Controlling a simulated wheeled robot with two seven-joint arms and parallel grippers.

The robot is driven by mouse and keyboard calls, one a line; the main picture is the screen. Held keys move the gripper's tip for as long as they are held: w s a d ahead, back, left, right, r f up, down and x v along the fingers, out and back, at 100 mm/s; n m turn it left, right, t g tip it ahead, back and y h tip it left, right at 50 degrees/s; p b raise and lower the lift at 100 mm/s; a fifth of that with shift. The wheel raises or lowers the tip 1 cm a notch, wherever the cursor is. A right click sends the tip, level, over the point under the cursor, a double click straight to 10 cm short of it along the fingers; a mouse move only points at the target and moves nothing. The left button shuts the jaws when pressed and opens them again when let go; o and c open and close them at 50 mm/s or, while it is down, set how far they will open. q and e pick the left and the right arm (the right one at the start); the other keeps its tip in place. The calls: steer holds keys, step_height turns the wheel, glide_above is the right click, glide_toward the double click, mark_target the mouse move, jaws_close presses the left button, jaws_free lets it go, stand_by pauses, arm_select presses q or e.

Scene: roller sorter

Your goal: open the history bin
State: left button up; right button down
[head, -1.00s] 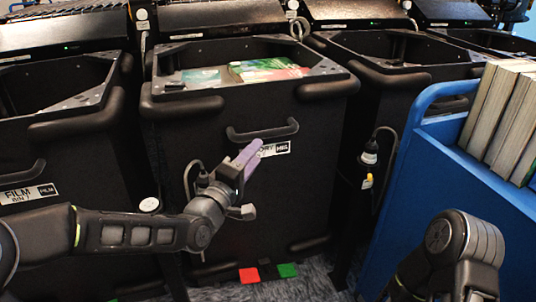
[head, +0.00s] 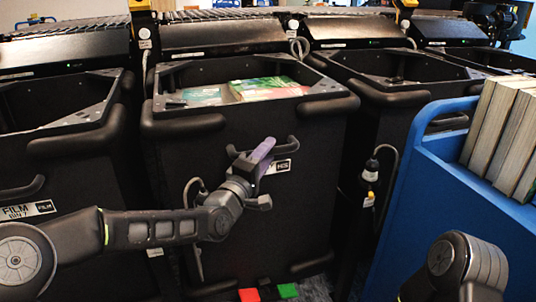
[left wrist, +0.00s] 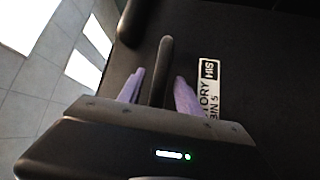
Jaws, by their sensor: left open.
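The black history bin (head: 190,150) stands in the middle of the head view, with books (head: 262,88) in its open top. Its front bar handle (head: 291,142) sits just above a white label (head: 284,166). My left gripper (head: 262,152) is open at the handle and covers its middle part in the head view. In the left wrist view, the dark handle (left wrist: 162,62) runs between the two purple fingers (left wrist: 157,88), with gaps on both sides. The white label (left wrist: 208,85) is beside the right finger. My right gripper is out of view.
The film bin (head: 70,170) stands to the left and another black bin (head: 385,75) to the right. A blue cart (head: 440,190) with upright books (head: 500,125) fills the right side. Red (head: 249,294) and green (head: 288,290) pedals show at the bin's foot.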

arm_select(q)
steer(key=shift+w+d, duration=0.2)
steer(key=shift+w, duration=0.2)
steer(key=shift+c, duration=0.3)
jaws_close()
stand_by(0.9)
